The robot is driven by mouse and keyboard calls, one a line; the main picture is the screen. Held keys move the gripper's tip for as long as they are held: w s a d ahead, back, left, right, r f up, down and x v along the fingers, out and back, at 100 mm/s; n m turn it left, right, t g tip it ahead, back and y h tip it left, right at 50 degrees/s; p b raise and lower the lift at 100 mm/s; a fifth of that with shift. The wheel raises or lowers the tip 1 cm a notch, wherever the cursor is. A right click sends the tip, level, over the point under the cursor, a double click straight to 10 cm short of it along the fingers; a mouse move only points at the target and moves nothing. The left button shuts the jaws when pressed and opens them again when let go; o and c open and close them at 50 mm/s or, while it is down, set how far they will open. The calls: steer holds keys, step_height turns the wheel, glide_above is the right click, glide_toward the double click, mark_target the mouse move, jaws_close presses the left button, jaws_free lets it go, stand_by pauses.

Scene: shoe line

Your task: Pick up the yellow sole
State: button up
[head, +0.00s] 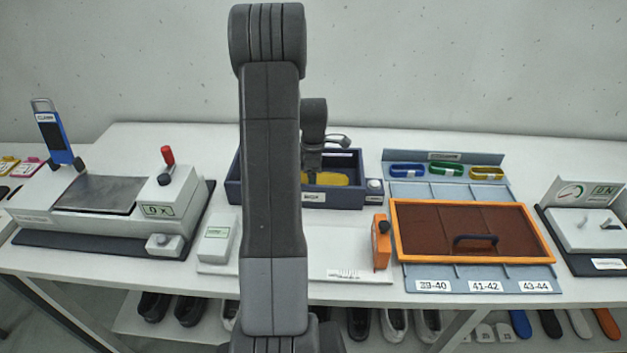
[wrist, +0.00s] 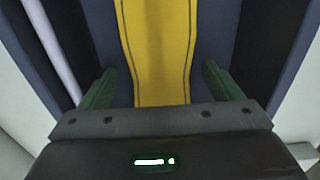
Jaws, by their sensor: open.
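The yellow sole (head: 334,179) lies in a dark blue tray (head: 341,199) behind my arm in the head view. Part of it is hidden by my arm and wrist. In the wrist view the yellow sole (wrist: 160,45) runs lengthwise up the middle of the picture, with dark stripes along its edges. My gripper (wrist: 160,80) is open, with one green finger on each side of the sole and a gap between each finger and the sole. The fingertips cannot be made out in the head view.
An orange-framed brown panel with a handle (head: 475,232) covers part of a blue rack (head: 420,285) on the right. A press-like machine with a red-knobbed lever (head: 150,195) stands left. An orange device (head: 381,243) and a white box (head: 216,241) sit in front of the tray.

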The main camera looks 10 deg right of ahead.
steer(key=c, duration=1.2)
steer(key=shift+r, duration=0.15)
